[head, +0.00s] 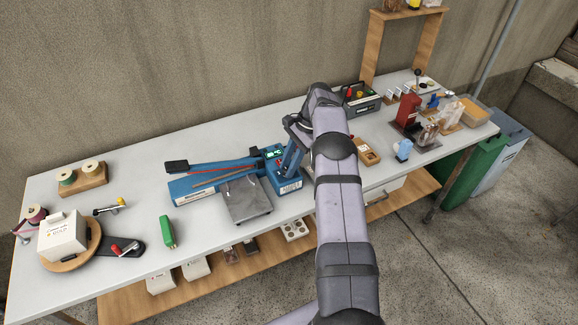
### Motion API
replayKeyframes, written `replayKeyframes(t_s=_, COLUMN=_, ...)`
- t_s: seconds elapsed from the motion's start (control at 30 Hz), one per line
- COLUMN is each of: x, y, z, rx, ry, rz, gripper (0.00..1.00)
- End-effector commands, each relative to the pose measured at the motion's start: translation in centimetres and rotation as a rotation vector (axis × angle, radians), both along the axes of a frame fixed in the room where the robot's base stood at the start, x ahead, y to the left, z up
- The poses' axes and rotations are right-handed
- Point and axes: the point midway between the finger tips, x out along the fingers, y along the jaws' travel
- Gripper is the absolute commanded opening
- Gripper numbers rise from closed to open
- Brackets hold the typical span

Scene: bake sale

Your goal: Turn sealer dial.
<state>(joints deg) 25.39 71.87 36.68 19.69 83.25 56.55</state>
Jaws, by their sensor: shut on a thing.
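The blue sealer (178,190) stands on the middle of the table, with its long arm with a black handle (177,166) reaching to the left. A small green-lit display (273,154) shows on its right end. A grey plate (246,203) lies in front of the sealer.
A white box (62,236) on a round wooden board, a green object (167,232) and spools on a wooden block (83,180) stand at left. A dark crate (362,103) and a red press (408,110) stand at right.

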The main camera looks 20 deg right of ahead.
Motion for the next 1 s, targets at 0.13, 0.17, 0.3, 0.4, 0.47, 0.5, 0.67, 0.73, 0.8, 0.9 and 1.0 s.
replayKeyframes(t_s=0.13, x=0.04, y=0.01, z=-0.06, rx=0.0, ry=0.001, rz=0.037, gripper=0.01)
replayKeyframes(t_s=0.17, x=0.05, y=0.01, z=-0.07, rx=0.0, ry=0.0, rz=0.042, gripper=0.01)
replayKeyframes(t_s=0.3, x=0.05, y=0.02, z=-0.02, rx=0.0, ry=0.0, rz=0.056, gripper=0.01)
replayKeyframes(t_s=0.4, x=0.06, y=0.03, z=0.02, rx=0.0, ry=0.0, rz=0.061, gripper=0.01)
replayKeyframes(t_s=0.47, x=0.06, y=0.03, z=0.02, rx=0.0, ry=0.001, rz=0.061, gripper=0.01)
replayKeyframes(t_s=0.5, x=0.06, y=0.04, z=0.02, rx=0.0, ry=0.001, rz=0.061, gripper=0.01)
replayKeyframes(t_s=0.67, x=0.06, y=0.03, z=0.02, rx=0.0, ry=0.0, rz=0.06, gripper=0.01)
replayKeyframes(t_s=0.73, x=0.06, y=0.03, z=0.02, rx=0.0, ry=0.0, rz=0.06, gripper=0.28)
replayKeyframes(t_s=0.8, x=0.06, y=0.03, z=0.01, rx=0.0, ry=0.0, rz=0.06, gripper=0.41)
replayKeyframes(t_s=0.9, x=0.07, y=0.03, z=0.01, rx=0.0, ry=0.0, rz=0.06, gripper=0.41)
replayKeyframes(t_s=1.0, x=0.07, y=0.03, z=0.01, rx=0.0, ry=-0.001, rz=0.059, gripper=0.41)
